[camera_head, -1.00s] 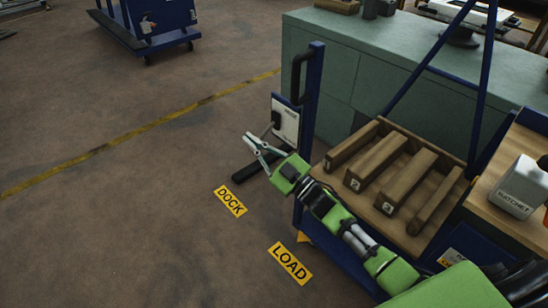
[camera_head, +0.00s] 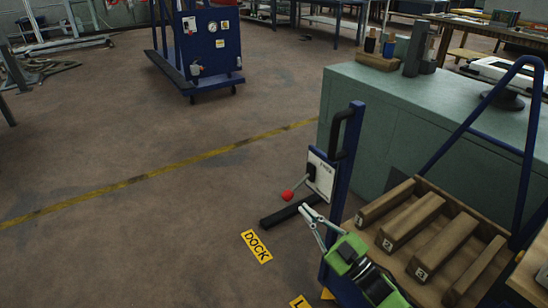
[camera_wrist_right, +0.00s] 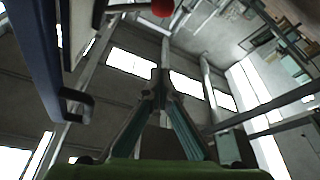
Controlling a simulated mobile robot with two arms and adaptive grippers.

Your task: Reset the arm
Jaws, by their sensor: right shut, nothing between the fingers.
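My right gripper (camera_head: 320,221) shows in the head view at the lower right, on a green arm that comes in from the bottom right. Its fingers are shut and hold nothing. It is over the floor, in front of the blue post and near a white panel (camera_head: 322,174) with a red-knobbed lever (camera_head: 287,194). The right wrist view looks up at the ceiling, with the gripper's fingers (camera_wrist_right: 160,85) together in the middle and a red knob (camera_wrist_right: 163,7) at the top edge. My left gripper is not in view.
A blue cart with a wooden slotted rack (camera_head: 425,240) stands beside the arm. A green cabinet (camera_head: 440,110) is behind it. A blue wheeled unit (camera_head: 207,45) stands at the back. The floor at left, with a yellow line (camera_head: 160,174) and a DOCK label (camera_head: 256,246), is clear.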

